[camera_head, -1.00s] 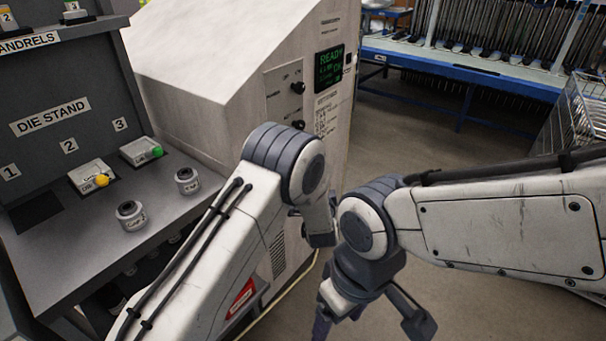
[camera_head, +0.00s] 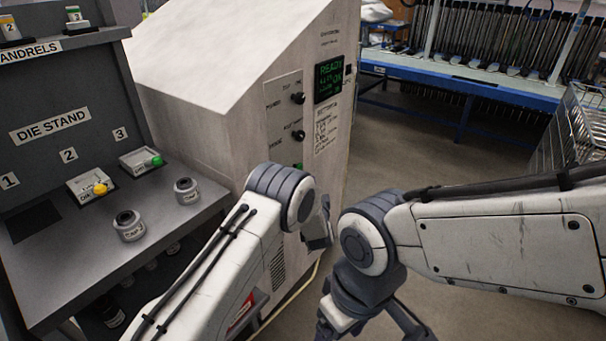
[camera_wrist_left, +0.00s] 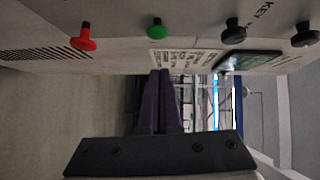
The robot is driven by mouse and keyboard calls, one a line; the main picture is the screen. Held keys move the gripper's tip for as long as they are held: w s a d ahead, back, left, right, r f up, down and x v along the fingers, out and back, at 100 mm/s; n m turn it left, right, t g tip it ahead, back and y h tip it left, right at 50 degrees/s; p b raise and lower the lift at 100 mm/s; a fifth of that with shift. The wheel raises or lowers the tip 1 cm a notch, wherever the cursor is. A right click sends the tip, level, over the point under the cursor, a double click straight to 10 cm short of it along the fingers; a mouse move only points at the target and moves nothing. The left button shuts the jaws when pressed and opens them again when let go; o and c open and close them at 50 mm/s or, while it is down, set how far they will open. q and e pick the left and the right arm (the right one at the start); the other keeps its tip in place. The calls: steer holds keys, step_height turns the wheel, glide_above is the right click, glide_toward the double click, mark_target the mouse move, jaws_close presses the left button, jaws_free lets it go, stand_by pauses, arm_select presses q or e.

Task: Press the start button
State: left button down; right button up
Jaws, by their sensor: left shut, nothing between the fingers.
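The grey machine cabinet (camera_head: 215,130) stands in the middle of the head view. A green button (camera_head: 298,166) on its panel shows just above my left arm's wrist joint, partly hidden. In the left wrist view, the green button (camera_wrist_left: 157,29) sticks out of the panel between a red button (camera_wrist_left: 83,38) and black knobs (camera_wrist_left: 233,32). My left gripper (camera_wrist_left: 161,78) is shut and empty, its fingertips in front of the panel, apart from the green button in the picture. My right gripper (camera_head: 370,322) is open with spread fingers at the bottom of the head view, partly cut off.
The display (camera_head: 329,78) reads READY. The die stand (camera_head: 60,190) with several small parts is at the left. A blue-edged rack (camera_head: 470,90) stands behind, and a wire basket (camera_head: 575,130) is at the right. Open floor lies between cabinet and rack.

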mark_target(299, 167)
arm_select(q)
steer(key=w+a, duration=0.3)
steer(key=w, duration=0.3)
steer(key=shift+w+f, duration=0.2)
steer(key=shift+f, duration=0.15)
steer(key=shift+a, duration=0.1)
